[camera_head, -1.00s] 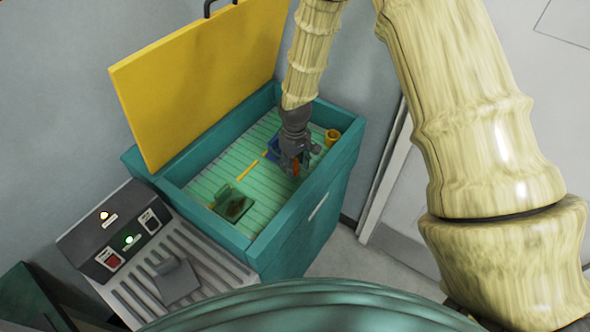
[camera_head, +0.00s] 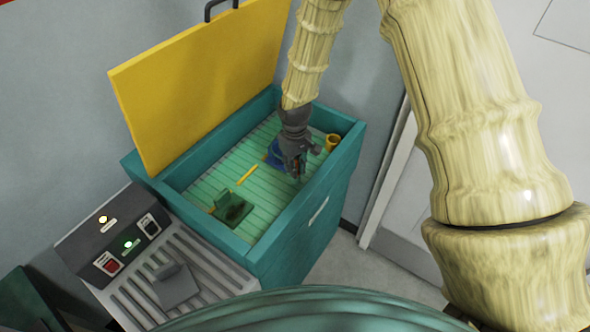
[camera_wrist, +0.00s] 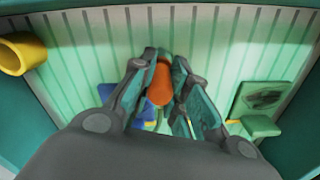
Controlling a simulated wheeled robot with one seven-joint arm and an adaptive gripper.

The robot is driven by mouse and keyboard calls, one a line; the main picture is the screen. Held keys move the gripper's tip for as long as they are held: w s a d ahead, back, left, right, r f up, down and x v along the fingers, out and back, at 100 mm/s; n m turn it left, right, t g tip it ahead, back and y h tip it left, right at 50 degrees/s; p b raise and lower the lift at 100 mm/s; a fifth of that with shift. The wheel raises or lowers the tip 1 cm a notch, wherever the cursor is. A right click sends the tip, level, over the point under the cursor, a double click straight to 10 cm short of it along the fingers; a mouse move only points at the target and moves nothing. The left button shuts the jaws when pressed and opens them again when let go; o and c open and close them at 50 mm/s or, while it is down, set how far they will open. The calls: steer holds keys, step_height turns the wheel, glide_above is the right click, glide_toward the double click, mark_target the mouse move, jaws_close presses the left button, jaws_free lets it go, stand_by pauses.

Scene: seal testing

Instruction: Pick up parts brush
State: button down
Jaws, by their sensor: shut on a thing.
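The parts brush appears to be the orange piece (camera_wrist: 160,82) between my fingers in the wrist view. Its rounded orange end shows, and the rest is hidden by the fingers. My gripper (camera_wrist: 172,92) is shut on it, low inside the teal basin over the slatted green floor. In the head view my gripper (camera_head: 297,172) is at the right part of the basin, and the brush is almost wholly covered by the fingers. I cannot tell whether the brush still touches the floor.
The teal basin (camera_head: 213,237) has raised walls and an open yellow lid (camera_head: 195,80). Inside are a yellow cup (camera_head: 333,142), a blue object (camera_head: 274,157), a yellow stick (camera_head: 247,174) and a green piece with a dark patch (camera_head: 234,208). A grey control panel (camera_head: 115,240) stands at left.

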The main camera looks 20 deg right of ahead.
steer(key=shift+r+b, duration=1.15)
steer(key=shift+r, duration=3.25)
